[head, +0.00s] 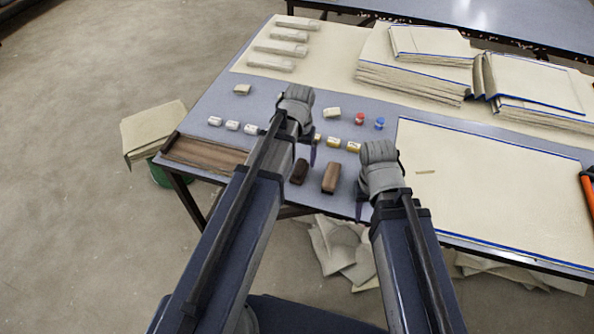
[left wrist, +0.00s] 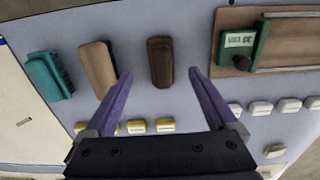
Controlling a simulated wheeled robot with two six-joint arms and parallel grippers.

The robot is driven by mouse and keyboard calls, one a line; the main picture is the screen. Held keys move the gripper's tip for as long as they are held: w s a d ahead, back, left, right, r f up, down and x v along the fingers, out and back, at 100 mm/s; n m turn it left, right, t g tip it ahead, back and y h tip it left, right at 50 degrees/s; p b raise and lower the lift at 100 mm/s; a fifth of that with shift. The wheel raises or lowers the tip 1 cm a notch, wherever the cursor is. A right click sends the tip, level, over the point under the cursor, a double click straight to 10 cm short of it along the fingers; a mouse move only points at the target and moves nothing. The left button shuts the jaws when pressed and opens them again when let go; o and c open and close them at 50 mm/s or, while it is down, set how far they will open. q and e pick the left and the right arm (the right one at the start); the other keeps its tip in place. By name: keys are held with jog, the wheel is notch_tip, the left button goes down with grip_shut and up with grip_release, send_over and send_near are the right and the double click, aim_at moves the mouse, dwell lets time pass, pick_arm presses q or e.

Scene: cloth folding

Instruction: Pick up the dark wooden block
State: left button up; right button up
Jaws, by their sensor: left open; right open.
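The dark wooden block (head: 299,171) lies on the grey-blue table near its front edge, just below my left gripper (head: 312,155) in the head view. In the left wrist view the dark block (left wrist: 160,61) shows between the two purple fingertips of my open left gripper (left wrist: 161,75). The fingers are not closed on it, and I cannot tell how high they are above the table. My right gripper (head: 360,206) is off to the right near the table's front edge, mostly hidden behind its own wrist.
A lighter brown block (head: 331,177) lies just right of the dark one. A teal brush (left wrist: 48,75) is beyond it in the left wrist view. A wooden board (head: 204,154) lies at left. Small white and yellow pieces stand behind. A large cream sheet (head: 490,190) covers the right side.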

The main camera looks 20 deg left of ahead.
aim_at(300, 166)
pick_arm(q)
notch_tip(300, 166, down, 2)
jog(key=shift+f+b, duration=0.1)
jog(key=shift+b, duration=0.65)
jog(key=shift+w, duration=0.1)
jog(key=f+b, duration=0.2)
jog(key=w+f+b, duration=0.1)
jog(key=f+b, duration=0.2)
jog(key=shift+a+f, duration=0.1)
jog(key=shift+f, duration=0.05)
grip_shut()
